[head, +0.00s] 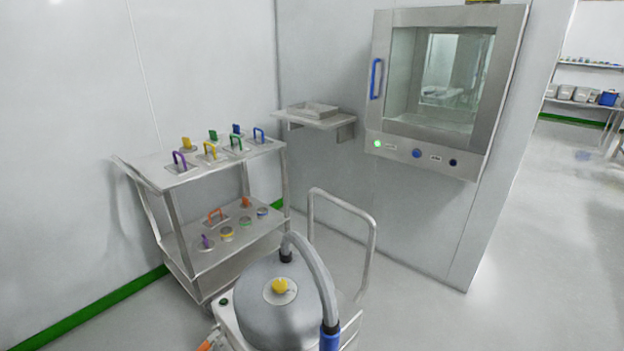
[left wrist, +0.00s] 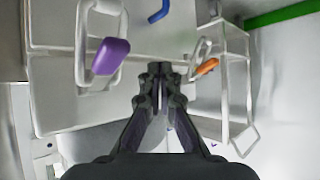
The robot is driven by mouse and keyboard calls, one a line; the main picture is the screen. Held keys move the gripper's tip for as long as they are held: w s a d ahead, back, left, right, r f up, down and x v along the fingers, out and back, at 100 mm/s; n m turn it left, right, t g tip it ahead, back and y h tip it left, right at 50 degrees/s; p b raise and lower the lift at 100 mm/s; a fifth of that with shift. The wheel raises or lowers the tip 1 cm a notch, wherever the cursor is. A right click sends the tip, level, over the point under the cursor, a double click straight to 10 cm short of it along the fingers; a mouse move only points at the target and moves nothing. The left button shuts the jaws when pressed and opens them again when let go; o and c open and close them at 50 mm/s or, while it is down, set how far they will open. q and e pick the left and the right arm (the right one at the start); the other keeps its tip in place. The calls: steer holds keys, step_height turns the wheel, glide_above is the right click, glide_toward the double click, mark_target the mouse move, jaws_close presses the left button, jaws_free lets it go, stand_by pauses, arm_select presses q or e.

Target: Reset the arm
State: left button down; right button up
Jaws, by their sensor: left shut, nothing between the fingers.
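My left gripper (left wrist: 160,72) is in the left wrist view, pointing away from the camera. Its dark fingers are together and nothing shows between them. It appears over a pale surface, beside a purple handle (left wrist: 110,57) at its left and an orange handle (left wrist: 206,67) at its right. I cannot tell how far it is from either, but no contact shows. A blue handle (left wrist: 159,11) is at the top of that view. Neither of my grippers shows in the head view.
A two-shelf steel cart (head: 178,236) with coloured handled lids stands at the left wall. A wheeled steel vessel (head: 258,318) with a hose stands in front. A wall shelf (head: 312,122) and a glass-doored pass-through box (head: 385,148) are behind. The floor at right is clear.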

arm_select(q)
steer(key=s+a+f+g+p, duration=0.1)
steer(key=s+g+p, duration=0.4)
steer(key=s, duration=1)
steer(key=s+a+f+g+p, duration=0.2)
steer(key=s+p, duration=0.8)
steer(key=s, duration=0.6)
steer(key=f+g, duration=0.1)
steer(key=g, duration=0.1)
steer(key=shift+a+f+g+y, duration=0.15)
steer(key=shift+g+y, duration=0.15)
steer(key=shift+g, duration=0.1)
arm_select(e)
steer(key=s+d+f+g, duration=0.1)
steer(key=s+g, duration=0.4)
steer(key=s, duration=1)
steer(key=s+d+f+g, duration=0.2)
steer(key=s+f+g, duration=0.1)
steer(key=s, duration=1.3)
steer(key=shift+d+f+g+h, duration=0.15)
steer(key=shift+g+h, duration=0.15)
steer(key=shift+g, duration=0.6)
arm_select(q)
steer(key=c, duration=2.1)
jaws_free()
